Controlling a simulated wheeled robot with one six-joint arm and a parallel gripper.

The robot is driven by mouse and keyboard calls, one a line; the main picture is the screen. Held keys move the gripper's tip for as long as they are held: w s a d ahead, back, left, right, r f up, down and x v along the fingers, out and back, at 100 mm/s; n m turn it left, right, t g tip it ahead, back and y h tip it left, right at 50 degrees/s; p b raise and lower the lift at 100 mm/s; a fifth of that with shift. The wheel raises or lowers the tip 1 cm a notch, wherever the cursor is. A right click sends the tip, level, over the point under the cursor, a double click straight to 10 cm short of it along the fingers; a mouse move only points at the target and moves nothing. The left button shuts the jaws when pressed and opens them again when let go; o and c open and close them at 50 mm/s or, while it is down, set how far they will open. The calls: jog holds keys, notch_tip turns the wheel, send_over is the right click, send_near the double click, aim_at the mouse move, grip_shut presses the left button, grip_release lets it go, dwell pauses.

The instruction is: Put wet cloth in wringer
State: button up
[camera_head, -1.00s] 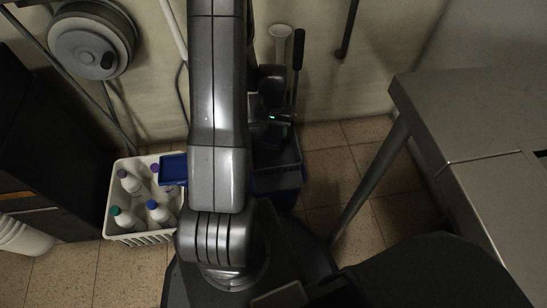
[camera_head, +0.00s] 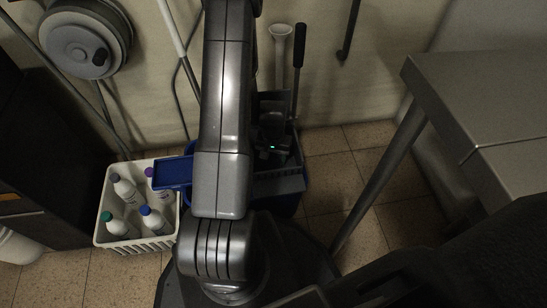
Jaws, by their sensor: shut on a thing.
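My gripper (camera_head: 273,150), with a small green light, is low over the dark grey wringer at the mop bucket, right of my arm. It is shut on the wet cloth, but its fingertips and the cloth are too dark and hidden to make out. The wringer (camera_head: 290,184) sits on the blue bucket (camera_head: 285,205), and its upright lever with a black grip (camera_head: 299,46) stands at the back right. My arm hides the left part of the bucket and wringer. I cannot tell whether the cloth touches the wringer.
A blue flat panel (camera_head: 173,173) juts out left of my arm, beside a white crate (camera_head: 148,246) of several bottles. A grey table (camera_head: 490,90) with a slanting leg (camera_head: 380,180) stands at right. A hose reel (camera_head: 87,45) hangs on the wall. Tiled floor (camera_head: 330,158) shows between bucket and table.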

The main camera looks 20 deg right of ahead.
aim_at(274, 157)
jog(key=shift+f, duration=0.15)
jog(key=o, duration=1)
jog(key=shift+o, duration=0.2)
notch_tip(274, 157, up, 12)
jog(key=p, duration=0.5)
jog(key=shift+r, duration=0.2)
